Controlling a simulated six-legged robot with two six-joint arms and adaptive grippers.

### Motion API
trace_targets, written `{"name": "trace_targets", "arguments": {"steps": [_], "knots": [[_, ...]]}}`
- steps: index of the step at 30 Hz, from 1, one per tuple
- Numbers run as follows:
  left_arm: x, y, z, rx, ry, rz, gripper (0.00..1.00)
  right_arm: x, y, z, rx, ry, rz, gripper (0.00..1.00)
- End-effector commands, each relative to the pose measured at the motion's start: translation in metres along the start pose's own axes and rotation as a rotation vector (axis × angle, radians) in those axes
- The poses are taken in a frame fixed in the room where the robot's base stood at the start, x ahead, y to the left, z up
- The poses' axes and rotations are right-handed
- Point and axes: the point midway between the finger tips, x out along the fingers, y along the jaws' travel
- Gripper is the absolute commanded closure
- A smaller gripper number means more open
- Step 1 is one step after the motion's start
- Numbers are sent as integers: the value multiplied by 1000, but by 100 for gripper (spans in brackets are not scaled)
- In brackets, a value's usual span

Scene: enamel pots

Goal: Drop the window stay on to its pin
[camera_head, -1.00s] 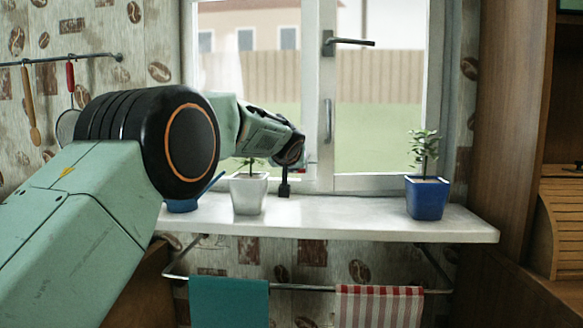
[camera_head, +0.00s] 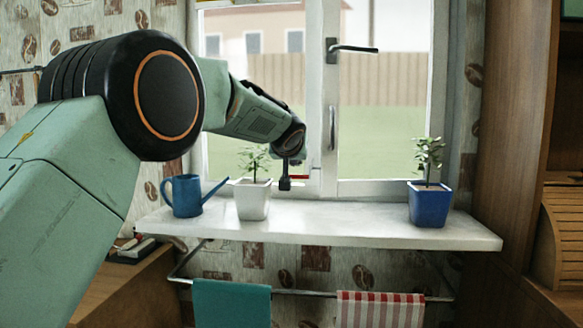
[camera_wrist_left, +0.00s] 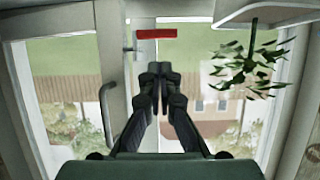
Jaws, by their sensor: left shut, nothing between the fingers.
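A short red bar (camera_wrist_left: 156,33), seemingly the window stay, lies low on the window frame in the left wrist view, which shows the scene upside down. In the head view the gripper (camera_head: 285,184) is dark and points down above the sill.
The white sill (camera_head: 330,227) bears a blue watering can (camera_head: 186,196), a white plant pot (camera_head: 252,200) close to the gripper and a blue plant pot (camera_head: 429,204). Between the pots the sill is clear. Towels (camera_head: 232,303) hang on a rail below. A window handle (camera_head: 352,47) sticks out above.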

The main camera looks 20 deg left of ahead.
Motion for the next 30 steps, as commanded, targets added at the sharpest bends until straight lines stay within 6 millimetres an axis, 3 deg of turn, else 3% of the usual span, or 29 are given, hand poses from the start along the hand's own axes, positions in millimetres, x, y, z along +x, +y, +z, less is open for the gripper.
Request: {"name": "trace_targets", "arguments": {"steps": [6, 15, 30], "knots": [[-29, 0, 13, 1, 3, 2, 100, 20, 0, 0, 0, 0, 0, 60], [-62, 0, 24, 1, 2, 1, 100, 34, 0, 0, 0, 1, 0, 60], [-70, 1, 27, 0, 2, 0, 100, 34, 0, 0, 0, 1, 0, 60]]}}
